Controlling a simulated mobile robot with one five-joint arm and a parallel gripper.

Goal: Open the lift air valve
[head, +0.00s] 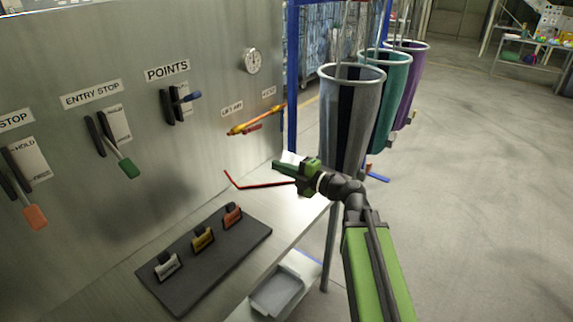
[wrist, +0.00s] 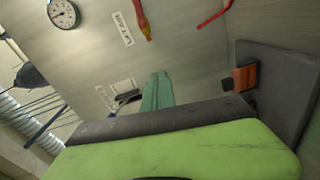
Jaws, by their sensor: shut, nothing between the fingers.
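The valve with a yellow-orange body (head: 262,119) is on the grey metal panel, right of centre in the head view, beside a small label (head: 232,108) that seems to read "LIFT AIR". A short red piece shows just below the body. In the wrist view part of the valve (wrist: 143,22) shows at the top, beside the same label (wrist: 122,28). My gripper (head: 280,165) is shut and empty, in front of the panel and lower right of the valve in the head view. Its green finger (wrist: 158,92) shows in the wrist view, apart from the valve.
A bent red rod (head: 262,185) is near my gripper. Below, a dark board (head: 190,272) carries several tagged clips. Levers marked POINTS (head: 182,98) and ENTRY STOP (head: 120,155) are to the left. A blue post (head: 292,75) and hanging bags (head: 350,110) stand to the right.

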